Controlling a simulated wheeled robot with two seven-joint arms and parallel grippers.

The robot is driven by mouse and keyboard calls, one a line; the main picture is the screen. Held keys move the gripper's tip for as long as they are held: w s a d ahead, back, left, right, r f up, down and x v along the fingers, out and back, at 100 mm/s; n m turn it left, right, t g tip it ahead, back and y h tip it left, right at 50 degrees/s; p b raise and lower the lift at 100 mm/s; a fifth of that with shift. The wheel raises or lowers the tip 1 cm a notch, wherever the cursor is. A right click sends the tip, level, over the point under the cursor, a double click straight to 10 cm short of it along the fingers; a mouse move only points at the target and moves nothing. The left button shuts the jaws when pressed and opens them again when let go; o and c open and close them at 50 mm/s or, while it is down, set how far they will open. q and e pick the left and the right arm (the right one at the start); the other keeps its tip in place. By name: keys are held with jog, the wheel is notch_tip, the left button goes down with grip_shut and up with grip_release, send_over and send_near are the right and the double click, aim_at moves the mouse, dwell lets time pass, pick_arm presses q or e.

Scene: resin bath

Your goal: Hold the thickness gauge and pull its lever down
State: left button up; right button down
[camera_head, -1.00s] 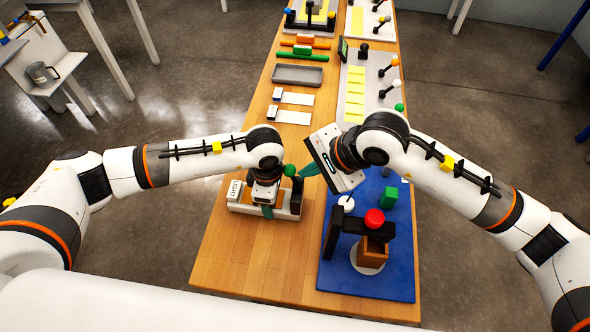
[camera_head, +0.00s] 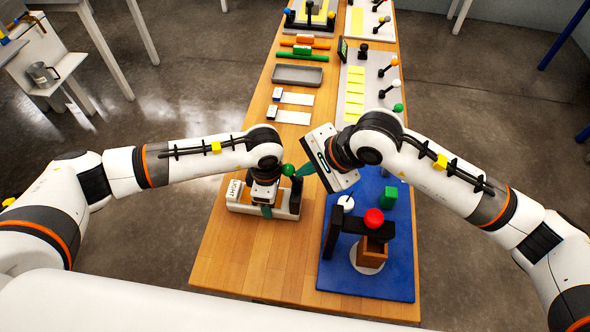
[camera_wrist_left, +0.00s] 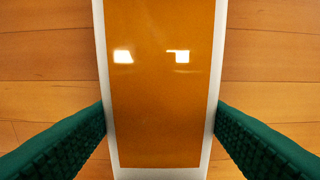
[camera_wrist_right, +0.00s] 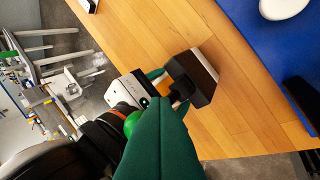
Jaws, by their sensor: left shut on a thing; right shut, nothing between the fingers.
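The thickness gauge (camera_head: 236,207) lies on the wooden table, a long white body with an orange panel, dark at its right end. Its lever ends in a green ball (camera_head: 288,169). My left gripper (camera_head: 266,211) points down and is shut across the gauge. The left wrist view shows the white body and orange panel (camera_wrist_left: 162,80) between the green fingers. My right gripper (camera_head: 302,172) is shut and empty, its fingertips close by the ball's right side. In the right wrist view the green ball (camera_wrist_right: 132,123) is partly hidden behind the fingers; contact is unclear.
A blue mat (camera_head: 340,277) to the right carries a black frame, a red ball (camera_head: 374,218), a brown box and a green block (camera_head: 388,197). White strips and a grey tray (camera_head: 298,75) lie farther back. The table's front left is clear.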

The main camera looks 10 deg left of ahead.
pick_arm(q)
jog(key=shift+s+d, duration=0.2)
jog(key=shift+d, duration=0.2)
pick_arm(e)
jog(key=shift+s+a+f, duration=0.1)
jog(key=shift+s+a, duration=0.1)
jog(key=shift+a, duration=0.35)
jog(key=shift+s+a, duration=0.15)
jog(key=shift+a, duration=0.35)
dwell(0.3)
jog(key=shift+d, duration=0.15)
pick_arm(q)
jog(key=shift+w+a, duration=0.1)
jog(key=shift+a, duration=0.05)
pick_arm(e)
jog(key=shift+d+r, duration=0.25)
jog(key=shift+d, duration=0.05)
pick_arm(q)
jog(key=shift+a+f, duration=0.1)
pick_arm(e)
jog(key=shift+w+d+r, duration=0.2)
jog(key=shift+d+r, duration=0.2)
jog(key=shift+d, duration=0.4)
jog(key=shift+d, duration=0.1)
jog(key=d, duration=0.5)
jog(key=shift+s+r, duration=0.1)
jog(key=shift+r, duration=0.2)
